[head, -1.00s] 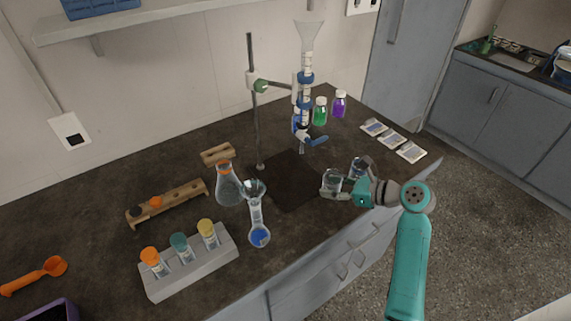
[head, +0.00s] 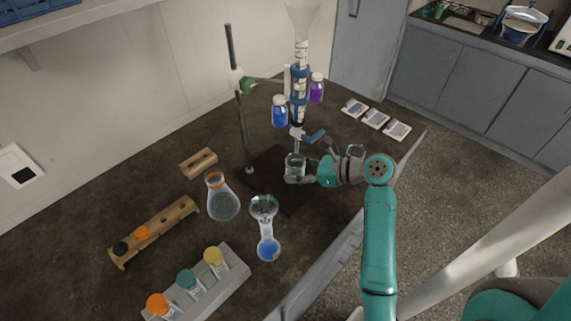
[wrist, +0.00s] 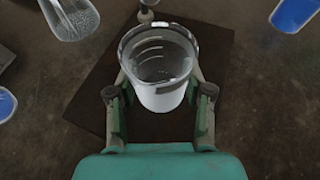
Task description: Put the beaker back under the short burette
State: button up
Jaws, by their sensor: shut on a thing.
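The clear glass beaker (head: 294,168) is upright between the fingers of my gripper (head: 304,174), which is shut on it. In the wrist view the beaker (wrist: 158,68) shows between both fingers, over the dark base plate (wrist: 98,87) of the stand. The short burette (head: 300,82), with blue bands and a wide funnel top, hangs from the clamp on the stand rod (head: 238,100). Its tip and blue stopcock (head: 314,136) are just above the beaker in the head view. I cannot tell whether the beaker touches the base plate.
A conical flask (head: 222,203) and a volumetric flask (head: 267,240) with blue liquid stand left and in front. Blue (head: 279,113) and purple (head: 317,90) bottles stand behind. A vial rack (head: 222,290) is at the front left. Small packets (head: 376,118) lie at the right.

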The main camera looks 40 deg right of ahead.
dwell(0.3)
jog(key=o, duration=1.2)
jog(key=shift+f, duration=0.1)
jog(key=shift+c, duration=0.2)
jog(key=shift+r, duration=0.2)
